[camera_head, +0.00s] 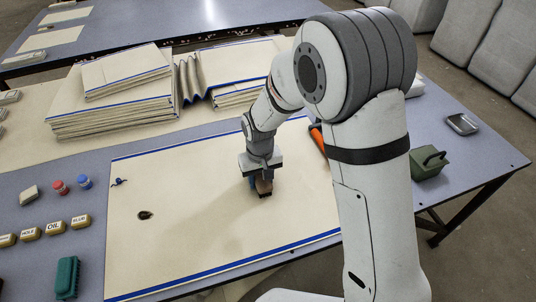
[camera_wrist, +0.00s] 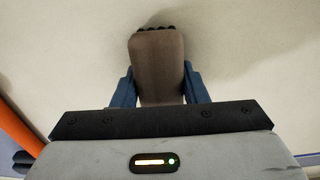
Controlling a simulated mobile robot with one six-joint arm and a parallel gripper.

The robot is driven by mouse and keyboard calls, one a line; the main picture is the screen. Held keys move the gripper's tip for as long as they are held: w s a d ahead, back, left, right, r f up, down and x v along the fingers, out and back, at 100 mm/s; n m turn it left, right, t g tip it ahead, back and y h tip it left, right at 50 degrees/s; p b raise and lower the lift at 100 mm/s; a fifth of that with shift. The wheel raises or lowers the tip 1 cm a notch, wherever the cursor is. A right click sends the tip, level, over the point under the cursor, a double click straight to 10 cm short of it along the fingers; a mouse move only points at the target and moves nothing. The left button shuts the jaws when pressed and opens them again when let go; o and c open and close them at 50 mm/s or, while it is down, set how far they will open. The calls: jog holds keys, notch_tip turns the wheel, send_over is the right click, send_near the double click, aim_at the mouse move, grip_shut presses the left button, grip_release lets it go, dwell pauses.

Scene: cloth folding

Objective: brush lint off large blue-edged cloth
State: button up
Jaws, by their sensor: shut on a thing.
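The large cream cloth (camera_head: 190,220) lies flat on the table, with blue edges along its top and bottom. My gripper (camera_head: 261,187) is over the right part of the cloth, shut on a brown brush (camera_wrist: 157,62). In the wrist view the brush sits between my two blue fingers, with dark bristles at its far end, at or just above the cloth; I cannot tell if they touch. A dark spot (camera_head: 145,215) shows on the left of the cloth. A small blue tangle like thread or lint (camera_head: 119,182) lies near its upper left corner.
Stacks of folded blue-edged cloths (camera_head: 115,110) stand behind the cloth. Labelled blocks (camera_head: 54,227), a green brush (camera_head: 67,277), and red (camera_head: 60,187) and blue (camera_head: 85,182) small items lie at left. A green box (camera_head: 428,163) and metal tray (camera_head: 462,124) stand at right.

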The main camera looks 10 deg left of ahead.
jog(key=shift+w+d, duration=0.4)
jog(key=shift+d, duration=0.35)
jog(key=r+p, duration=0.1)
jog(key=r, duration=0.1)
jog(key=r+p, duration=0.1)
jog(key=shift+d+r, duration=0.35)
jog(key=shift+w+r+p, duration=0.2)
jog(key=shift+r+p, duration=0.3)
jog(key=shift+r, duration=0.15)
notch_tip(320, 180, up, 3)
jog(key=shift+s+a+r+p, duration=0.1)
jog(key=shift+r+p, duration=0.05)
jog(key=shift+p, duration=0.85)
